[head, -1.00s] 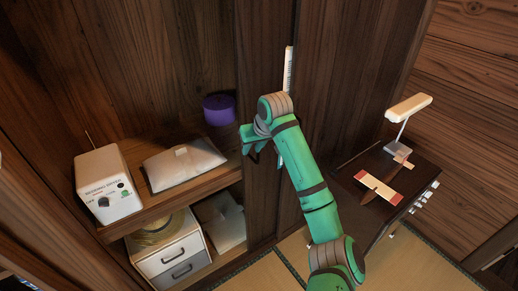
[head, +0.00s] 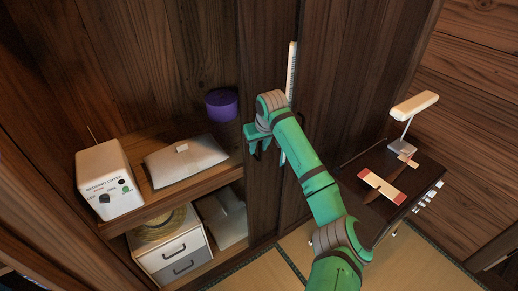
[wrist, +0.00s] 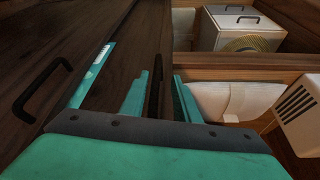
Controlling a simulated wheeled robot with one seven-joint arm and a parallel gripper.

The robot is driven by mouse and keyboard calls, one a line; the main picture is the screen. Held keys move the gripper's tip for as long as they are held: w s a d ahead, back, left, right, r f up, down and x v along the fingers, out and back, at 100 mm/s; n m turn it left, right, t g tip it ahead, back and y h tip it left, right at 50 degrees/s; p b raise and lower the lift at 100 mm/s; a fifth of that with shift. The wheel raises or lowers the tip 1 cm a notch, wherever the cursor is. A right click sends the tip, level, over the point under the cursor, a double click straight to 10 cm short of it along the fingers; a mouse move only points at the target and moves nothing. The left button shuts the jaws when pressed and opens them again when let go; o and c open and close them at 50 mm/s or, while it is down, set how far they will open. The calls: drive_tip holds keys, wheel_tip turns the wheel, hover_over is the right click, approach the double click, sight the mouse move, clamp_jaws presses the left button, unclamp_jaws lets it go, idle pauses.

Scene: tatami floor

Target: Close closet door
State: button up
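The closet stands open on the left, its shelves in view. Its dark wooden door panel (head: 268,70) stands at the right side of the opening; which panels slide or swing I cannot tell. My gripper (head: 259,143) is at the panel's front edge, beside the opening. In the wrist view my gripper's two green fingers (wrist: 163,98) are apart, with a dark wooden edge (wrist: 158,60) showing between them. Whether they touch it is unclear. A black handle (wrist: 42,90) is on dark wood to the left of the fingers.
The closet shelf (head: 190,190) holds a white box with a knob (head: 108,178), a white packet (head: 186,160) and a purple pot (head: 222,104). A white drawer unit (head: 172,248) is below. A dark desk (head: 420,180) with a lamp (head: 414,106) stands right. Tatami (head: 250,270) lies in front.

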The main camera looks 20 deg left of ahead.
drive_tip(key=shift+w+d+f, duration=0.2)
drive_tip(key=shift+w+f, duration=0.1)
drive_tip(key=shift+f, duration=0.35)
clamp_jaws()
